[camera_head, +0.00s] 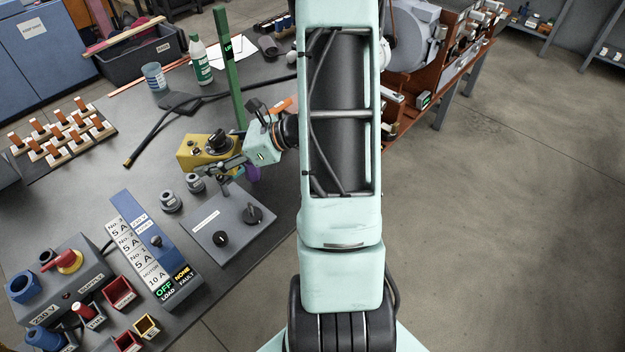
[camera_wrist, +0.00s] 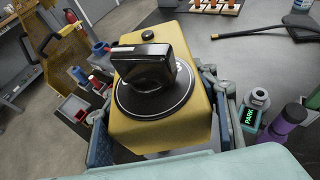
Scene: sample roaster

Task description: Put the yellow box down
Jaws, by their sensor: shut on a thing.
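The yellow box (camera_head: 194,154) has a black knob on its top and is in the middle left of the head view, over the dark table (camera_head: 130,190). It fills the middle of the wrist view (camera_wrist: 190,112), with a black lever knob on a round dial. My gripper (camera_head: 232,168) is shut on the yellow box, with a finger on either side of it in the wrist view (camera_wrist: 160,135). The box's underside is hidden, and I cannot tell whether it touches the table.
A grey two-knob panel (camera_head: 228,232) and grey cylinders (camera_head: 170,201) are in front of the box. A green post (camera_head: 229,75) stands behind it. A black cable (camera_head: 165,130) lies to the left. A blue-fronted meter (camera_head: 153,245) and supply box (camera_head: 68,275) occupy the front left.

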